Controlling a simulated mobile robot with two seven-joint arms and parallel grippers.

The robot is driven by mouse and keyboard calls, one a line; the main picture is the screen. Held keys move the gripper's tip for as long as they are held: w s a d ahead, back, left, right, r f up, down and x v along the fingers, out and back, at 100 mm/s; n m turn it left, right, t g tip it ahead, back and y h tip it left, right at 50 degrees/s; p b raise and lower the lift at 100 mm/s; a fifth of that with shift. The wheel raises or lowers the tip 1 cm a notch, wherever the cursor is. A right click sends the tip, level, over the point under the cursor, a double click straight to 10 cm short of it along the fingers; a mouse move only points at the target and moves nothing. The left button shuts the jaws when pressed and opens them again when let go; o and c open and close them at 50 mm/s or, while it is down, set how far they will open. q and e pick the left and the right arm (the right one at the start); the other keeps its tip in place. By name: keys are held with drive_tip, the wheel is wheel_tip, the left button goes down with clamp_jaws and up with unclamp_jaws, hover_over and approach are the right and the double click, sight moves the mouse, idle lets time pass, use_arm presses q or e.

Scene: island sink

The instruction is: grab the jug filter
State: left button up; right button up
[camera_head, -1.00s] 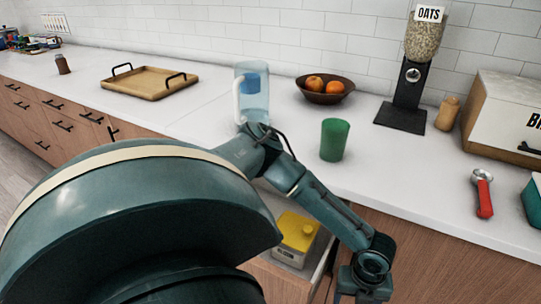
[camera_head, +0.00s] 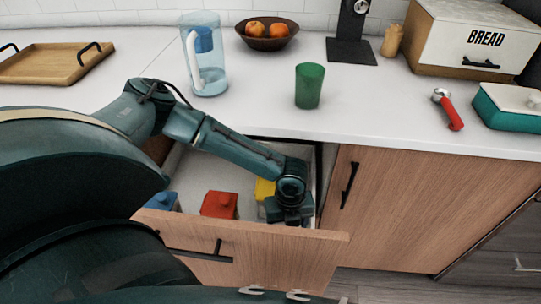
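A clear jug (camera_head: 207,76) with a pale handle stands upright on the white counter, at the upper left of the head view. A blue filter-like piece (camera_head: 204,39) sits in the top of the jug. My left gripper (camera_head: 288,212) is away from the jug, low over the right end of the open drawer, beside a yellow container (camera_head: 264,190). Its fingers are dark and too unclear to tell whether they are open or shut. My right gripper does not show.
The open drawer (camera_head: 240,247) also holds a red container (camera_head: 219,204) and a blue one (camera_head: 162,201). A green cup (camera_head: 309,86), a fruit bowl (camera_head: 267,38), a wooden tray (camera_head: 45,65) and a red-handled tool (camera_head: 449,109) stand on the counter.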

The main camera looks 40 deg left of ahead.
use_arm(q)
wheel_tip(320, 180, down, 8)
drive_tip(key=shift+r+b, duration=0.2)
drive_tip(key=shift+b, duration=0.55)
drive_tip(key=f, duration=0.3)
drive_tip(key=f+b, duration=0.1)
drive_tip(key=f, duration=0.1)
drive_tip(key=shift+s+a+f, duration=0.15)
drive_tip(key=shift+s+f, duration=0.1)
drive_tip(key=shift+f, duration=0.05)
drive_tip(key=shift+c, duration=0.6)
drive_tip(key=c, duration=0.8)
